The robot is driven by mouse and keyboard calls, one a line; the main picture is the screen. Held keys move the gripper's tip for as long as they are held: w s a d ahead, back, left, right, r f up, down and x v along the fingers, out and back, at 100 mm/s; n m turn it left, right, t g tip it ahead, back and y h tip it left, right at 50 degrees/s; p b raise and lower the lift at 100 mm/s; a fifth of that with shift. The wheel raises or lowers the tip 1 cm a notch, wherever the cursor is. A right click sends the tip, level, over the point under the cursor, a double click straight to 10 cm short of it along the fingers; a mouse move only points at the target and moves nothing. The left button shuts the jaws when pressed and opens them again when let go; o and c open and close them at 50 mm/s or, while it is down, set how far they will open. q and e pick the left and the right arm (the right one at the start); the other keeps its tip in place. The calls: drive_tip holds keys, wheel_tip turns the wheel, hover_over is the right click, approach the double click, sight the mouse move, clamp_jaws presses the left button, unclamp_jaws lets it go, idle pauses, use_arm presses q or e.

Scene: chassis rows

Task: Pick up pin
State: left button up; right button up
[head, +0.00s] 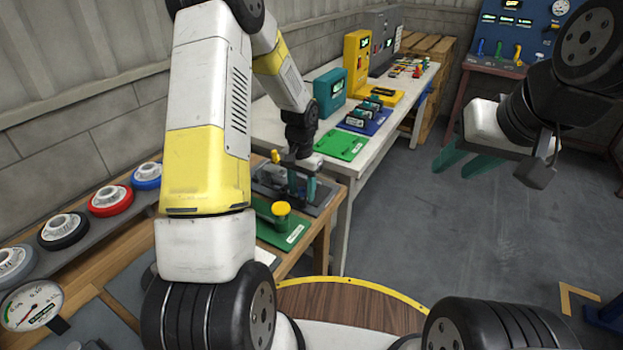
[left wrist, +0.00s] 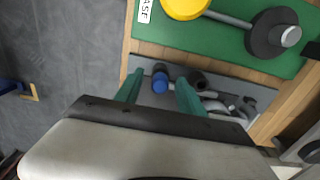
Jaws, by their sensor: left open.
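My left gripper (head: 293,184) is open over a grey tray (head: 263,187) on the wooden bench. In the left wrist view its teal fingers (left wrist: 158,78) stand apart, with a short blue-ended cylinder (left wrist: 160,84) between them, not visibly gripped. A dark cylinder (left wrist: 197,79) lies close to the right finger. Which part is the pin is not certain. A yellow-headed part (left wrist: 186,8) with a grey shaft and black knob lies on the green mat (left wrist: 225,48). My right gripper (head: 466,162) is open and empty above the floor at the right.
Tape reels, including a red one (head: 110,200), stand in a row at the left, near a round gauge (head: 32,305). A white table (head: 345,178) behind holds a green mat (head: 341,145), a teal box (head: 330,92) and yellow equipment (head: 357,62).

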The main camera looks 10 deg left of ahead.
use_arm(q)
drive_tip(key=shift+f, duration=0.1)
clamp_jaws()
idle(0.3)
